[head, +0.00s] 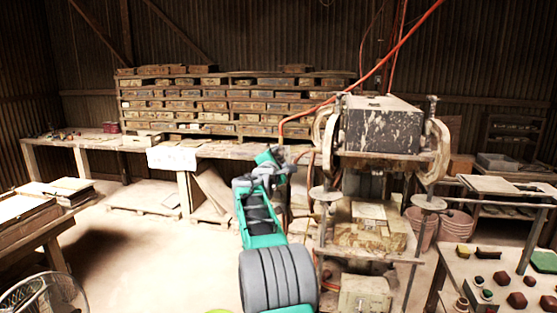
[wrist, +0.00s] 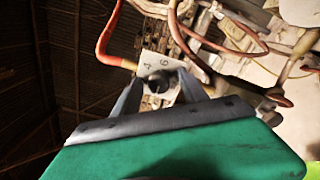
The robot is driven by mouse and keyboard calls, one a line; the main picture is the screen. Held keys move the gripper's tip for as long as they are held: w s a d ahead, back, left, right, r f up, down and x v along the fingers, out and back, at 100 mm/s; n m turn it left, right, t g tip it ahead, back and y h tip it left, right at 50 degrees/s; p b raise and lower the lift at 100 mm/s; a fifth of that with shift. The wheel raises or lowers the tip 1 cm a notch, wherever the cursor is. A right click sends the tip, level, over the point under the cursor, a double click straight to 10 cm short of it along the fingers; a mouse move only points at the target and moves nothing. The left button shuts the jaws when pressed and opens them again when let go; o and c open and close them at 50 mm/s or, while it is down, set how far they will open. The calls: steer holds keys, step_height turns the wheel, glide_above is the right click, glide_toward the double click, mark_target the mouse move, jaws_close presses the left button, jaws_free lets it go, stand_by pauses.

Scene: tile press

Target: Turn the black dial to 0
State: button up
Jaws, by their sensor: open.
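The black dial (wrist: 157,84) shows in the wrist view in front of a pale plate (wrist: 172,66) with the marks 4 and 6 on it. My gripper (wrist: 158,88) is open, with one finger on each side of the dial. I cannot tell whether either finger touches it. The dial's pointer and the 0 mark cannot be made out; the gripper hides the lower part of the plate. In the head view my gripper (head: 284,160) is at the left side of the press (head: 380,128), and the dial is too small or hidden there.
A red hose (wrist: 108,42) runs close to the plate, with more hoses and pipes to its right. In the head view a workbench (head: 110,139) and brick shelves stand behind. A table (head: 455,270) with small coloured pieces stands at the right. Open floor lies left of my arm.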

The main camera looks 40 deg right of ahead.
steer(key=shift+a, duration=0.1)
steer(key=b+v, duration=0.4)
steer(key=v, duration=0.3)
steer(key=shift+s+a, duration=0.25)
steer(key=shift+a, duration=0.05)
